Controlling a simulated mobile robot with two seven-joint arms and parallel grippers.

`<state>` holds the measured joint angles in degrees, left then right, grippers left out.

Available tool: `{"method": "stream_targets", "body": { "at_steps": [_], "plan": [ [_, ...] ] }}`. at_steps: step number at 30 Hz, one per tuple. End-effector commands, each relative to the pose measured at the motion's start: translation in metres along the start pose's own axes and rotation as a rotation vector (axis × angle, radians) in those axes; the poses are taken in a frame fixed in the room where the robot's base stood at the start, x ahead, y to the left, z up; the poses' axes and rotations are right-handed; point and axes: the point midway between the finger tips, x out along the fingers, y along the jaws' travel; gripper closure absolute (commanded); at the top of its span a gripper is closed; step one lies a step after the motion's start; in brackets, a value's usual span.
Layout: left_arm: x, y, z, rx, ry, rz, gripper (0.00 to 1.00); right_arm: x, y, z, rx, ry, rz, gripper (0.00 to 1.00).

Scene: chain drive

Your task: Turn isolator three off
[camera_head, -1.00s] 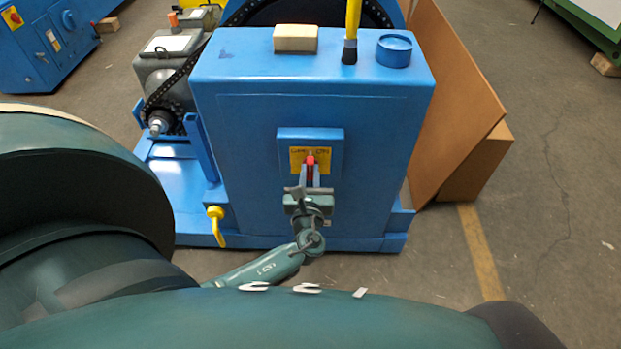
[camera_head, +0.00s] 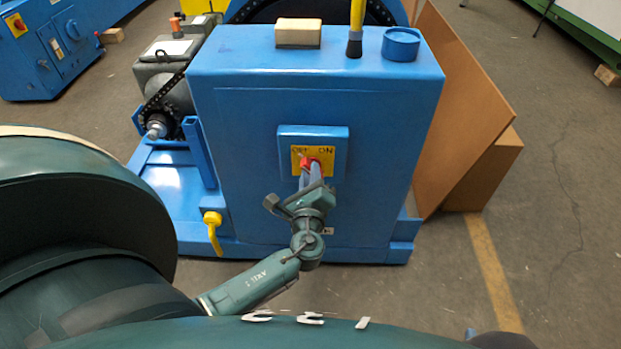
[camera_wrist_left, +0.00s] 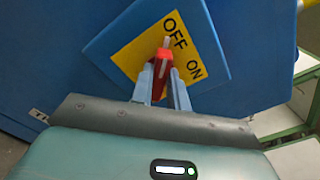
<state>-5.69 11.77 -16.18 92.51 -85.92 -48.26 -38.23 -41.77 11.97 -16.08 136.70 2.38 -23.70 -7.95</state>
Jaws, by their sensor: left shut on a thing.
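The isolator is a blue box (camera_head: 338,140) on the front of the blue cabinet, with a yellow OFF/ON plate (camera_head: 327,154). Its red handle (camera_head: 305,162) leans left, its tip just below OFF. In the left wrist view the red handle (camera_wrist_left: 162,63) has a pale tip at the lower edge of the word OFF on the yellow plate (camera_wrist_left: 130,58). My left gripper (camera_head: 310,173) is shut on the handle, its fingers either side of it, also in the wrist view (camera_wrist_left: 163,72). I cannot read an isolator number. My right gripper is not in view.
A sponge-like block (camera_head: 298,33), a yellow-handled brush (camera_head: 355,35) and a blue round cup (camera_head: 401,44) stand on the cabinet (camera_head: 235,130). A yellow hooked lever (camera_head: 212,225) is at lower left. Brown boards (camera_head: 462,120) lean at right. Open floor lies beyond them.

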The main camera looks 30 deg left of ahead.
Motion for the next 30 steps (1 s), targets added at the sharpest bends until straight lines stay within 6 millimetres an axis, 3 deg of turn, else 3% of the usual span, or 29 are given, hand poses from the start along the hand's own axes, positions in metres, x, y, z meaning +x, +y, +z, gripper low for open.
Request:
{"method": "stream_targets", "body": {
  "at_steps": [18, 19, 27, 30],
  "plan": [
    [0.0009, -0.0006, 0.0009, -0.048, -0.001, -0.001, 1.0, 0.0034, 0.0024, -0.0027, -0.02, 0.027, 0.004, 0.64],
    [0.0009, -0.0006, 0.0009, -0.048, -0.001, -0.001, 0.83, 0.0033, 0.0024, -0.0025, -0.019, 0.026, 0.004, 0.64],
    [0.0005, -0.0002, 0.0004, -0.045, 0.0, 0.0, 0.62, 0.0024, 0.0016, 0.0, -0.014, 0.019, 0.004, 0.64],
    [0.0003, -0.0001, 0.0003, -0.045, 0.0, 0.0, 0.62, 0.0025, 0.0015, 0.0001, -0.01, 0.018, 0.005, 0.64]
  ]
}}
